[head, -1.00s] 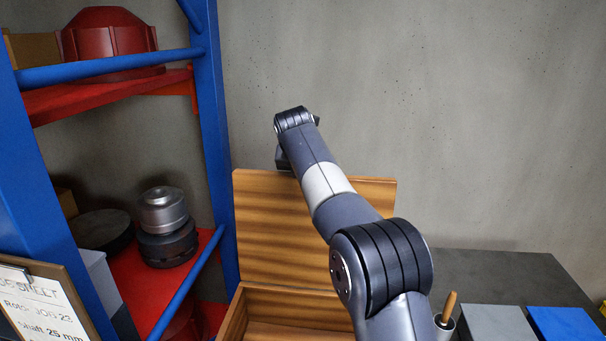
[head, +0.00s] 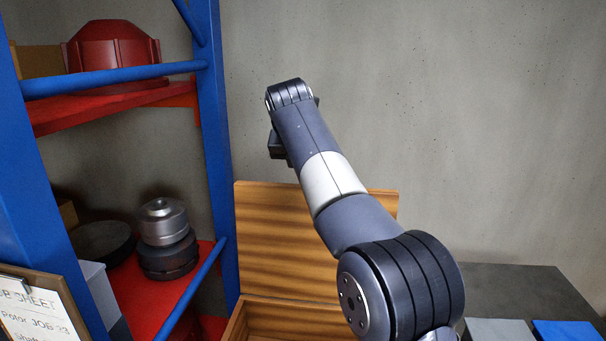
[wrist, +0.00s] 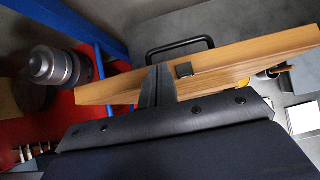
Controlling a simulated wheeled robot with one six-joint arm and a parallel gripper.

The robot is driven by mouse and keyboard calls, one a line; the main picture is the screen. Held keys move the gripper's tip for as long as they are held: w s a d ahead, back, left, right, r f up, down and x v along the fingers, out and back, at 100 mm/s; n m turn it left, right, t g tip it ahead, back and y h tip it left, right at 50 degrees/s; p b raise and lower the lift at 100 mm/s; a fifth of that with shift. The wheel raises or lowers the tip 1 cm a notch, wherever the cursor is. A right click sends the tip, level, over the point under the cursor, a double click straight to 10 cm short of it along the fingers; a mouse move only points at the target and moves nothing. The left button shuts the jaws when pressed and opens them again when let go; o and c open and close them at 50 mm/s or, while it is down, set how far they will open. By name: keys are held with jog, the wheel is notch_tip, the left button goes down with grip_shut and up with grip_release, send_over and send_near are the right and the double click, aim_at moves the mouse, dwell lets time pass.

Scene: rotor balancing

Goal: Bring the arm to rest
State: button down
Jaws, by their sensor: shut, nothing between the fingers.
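My arm (head: 333,180) reaches up and away in the head view, in front of the wooden box's raised lid (head: 285,240). My gripper (wrist: 155,88) shows in the wrist view with its dark fingers together and nothing between them. In that view the fingers overlap the lid's wooden edge (wrist: 240,65), and a black handle (wrist: 180,45) shows just beyond them. I cannot tell whether they touch the lid. In the head view the fingers are hidden by the arm.
A blue-framed rack with red shelves (head: 105,108) stands left, holding a red housing (head: 113,47) and a silver rotor part (head: 163,222). A job sheet on a clipboard (head: 38,318) is at lower left. A dark bench top (head: 525,285) lies right. The wall area above is clear.

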jog(key=shift+s+r, duration=0.1)
jog(key=shift+r, duration=0.05)
jog(key=x, duration=1)
jog(key=shift+f+p, duration=0.25)
jog(key=shift+p, duration=0.1)
